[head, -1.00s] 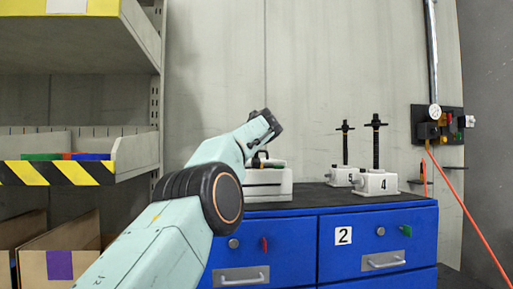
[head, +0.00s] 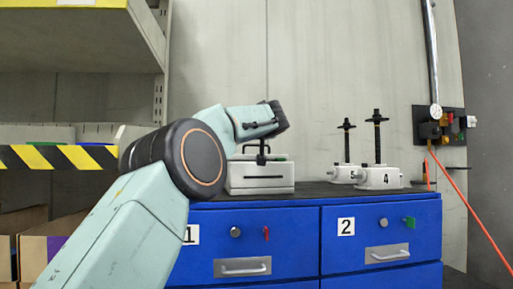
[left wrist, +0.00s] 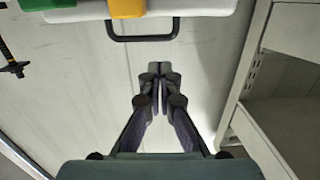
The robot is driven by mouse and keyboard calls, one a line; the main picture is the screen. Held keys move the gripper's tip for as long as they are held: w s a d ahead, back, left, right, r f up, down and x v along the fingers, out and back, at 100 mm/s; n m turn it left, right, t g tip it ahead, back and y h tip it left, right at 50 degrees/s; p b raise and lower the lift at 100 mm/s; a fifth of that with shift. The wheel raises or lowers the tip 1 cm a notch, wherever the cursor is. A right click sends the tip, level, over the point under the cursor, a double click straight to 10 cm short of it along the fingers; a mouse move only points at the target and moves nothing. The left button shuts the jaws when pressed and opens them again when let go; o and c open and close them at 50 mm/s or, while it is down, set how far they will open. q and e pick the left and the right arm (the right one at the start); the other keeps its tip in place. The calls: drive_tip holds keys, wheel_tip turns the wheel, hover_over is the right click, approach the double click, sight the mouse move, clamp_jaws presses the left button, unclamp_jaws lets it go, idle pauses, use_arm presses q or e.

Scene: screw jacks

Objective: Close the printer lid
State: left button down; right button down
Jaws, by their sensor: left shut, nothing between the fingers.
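The white boxy unit, which I take to be the printer (head: 260,178), stands on the left part of the blue cabinet top. It has a dark slot line across its front and a black handle (head: 257,146) on top; I cannot tell how its lid stands. In the left wrist view, which looks upside down, a black loop handle (left wrist: 143,37) sticks out from a white body (left wrist: 205,8) at the top edge. My left gripper (left wrist: 160,72) is shut and empty, apart from the handle in that view. In the head view, my left arm's end is above the printer, its fingertips unclear.
Two screw jacks (head: 378,178) (head: 343,173) stand to the right on the dark cabinet top (head: 310,189). A shelf with a yellow-black striped edge (head: 60,157) is at the left. An orange cable (head: 470,210) hangs at the right. Green and yellow parts (left wrist: 127,8) lie against the white body.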

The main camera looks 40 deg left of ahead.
use_arm(q)
drive_tip(key=s+d+f, duration=0.2)
drive_tip(key=d, duration=0.1)
drive_tip(key=shift+s+d, duration=0.15)
drive_tip(key=shift+s, duration=0.25)
drive_tip(key=shift+f, duration=0.1)
